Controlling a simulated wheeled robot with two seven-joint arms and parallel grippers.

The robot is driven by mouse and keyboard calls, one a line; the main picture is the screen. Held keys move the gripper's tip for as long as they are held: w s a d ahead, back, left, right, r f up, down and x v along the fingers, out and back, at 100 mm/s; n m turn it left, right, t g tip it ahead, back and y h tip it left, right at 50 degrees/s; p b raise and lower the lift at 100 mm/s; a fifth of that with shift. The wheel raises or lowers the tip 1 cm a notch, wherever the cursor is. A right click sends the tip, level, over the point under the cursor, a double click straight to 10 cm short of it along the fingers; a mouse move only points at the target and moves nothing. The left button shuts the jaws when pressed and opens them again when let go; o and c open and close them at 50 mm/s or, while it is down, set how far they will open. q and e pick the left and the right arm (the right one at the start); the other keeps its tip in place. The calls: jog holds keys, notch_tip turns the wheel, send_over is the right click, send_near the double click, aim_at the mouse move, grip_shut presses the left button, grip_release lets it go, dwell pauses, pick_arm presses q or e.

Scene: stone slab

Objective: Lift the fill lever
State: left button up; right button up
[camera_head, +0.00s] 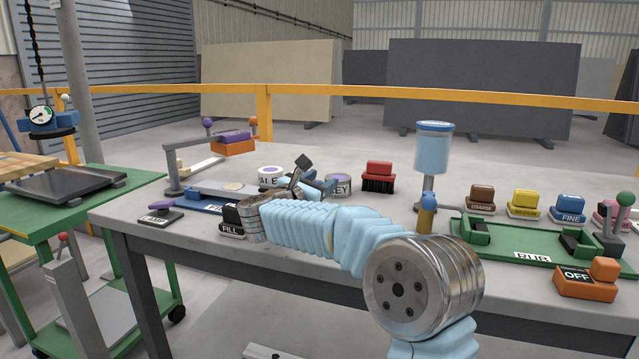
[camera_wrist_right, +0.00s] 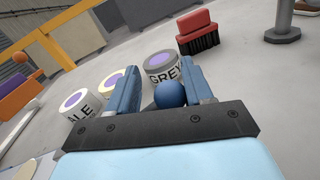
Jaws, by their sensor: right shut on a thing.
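The fill station (camera_head: 231,229), with a FILL label on its front and a black block, stands near the table's front edge, partly covered by my right wrist. A dark blue ball knob (camera_wrist_right: 170,94), seemingly the fill lever's, sits between the fingers of my right gripper (camera_wrist_right: 160,90) in the right wrist view. The fingers are shut on it. In the head view my right gripper (camera_head: 318,186) reaches over the table behind the FILL label. The knob and the lever's shaft are hidden there. My left gripper is not in view.
The GREY tin (camera_head: 338,184), a second lettered tin (camera_head: 268,173) and a red brush (camera_head: 378,171) stand just beyond the gripper. A blue-topped cylinder (camera_head: 433,150) stands to the right, near a green RUB tray (camera_head: 500,249). A CLAMP lever (camera_head: 158,217) is at left.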

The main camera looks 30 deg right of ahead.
jog(key=shift+d+f, duration=0.1)
jog(key=shift+f, duration=0.15)
grip_shut()
jog(key=shift+f, duration=0.1)
jog(key=n, duration=0.1)
jog(key=n+b, duration=0.1)
jog(key=r, duration=0.1)
jog(key=shift+w+a+n, duration=0.25)
jog(key=shift+n, duration=0.15)
jog(key=r+n, duration=0.1)
jog(key=n, duration=0.1)
jog(key=w+a+n+t+b, duration=0.1)
jog(key=shift+w+r+n, duration=0.1)
jog(key=shift+r+n, duration=0.25)
jog(key=shift+n, duration=0.05)
jog(key=shift+w+a+r+n+t+p, duration=0.1)
jog(key=shift+w+a+r+n+t, duration=0.25)
jog(key=shift+n, duration=1)
jog(key=shift+w+a+r+n+t+p, duration=0.15)
jog(key=shift+w+a+n+t, duration=0.35)
jog(key=shift+n, duration=0.9)
jog(key=shift+w+a+r+n+t+p, duration=0.15)
jog(key=shift+w+a+r+n, duration=0.3)
jog(key=shift+n, duration=0.9)
jog(key=shift+w+f, duration=0.1)
jog(key=shift+w, duration=0.05)
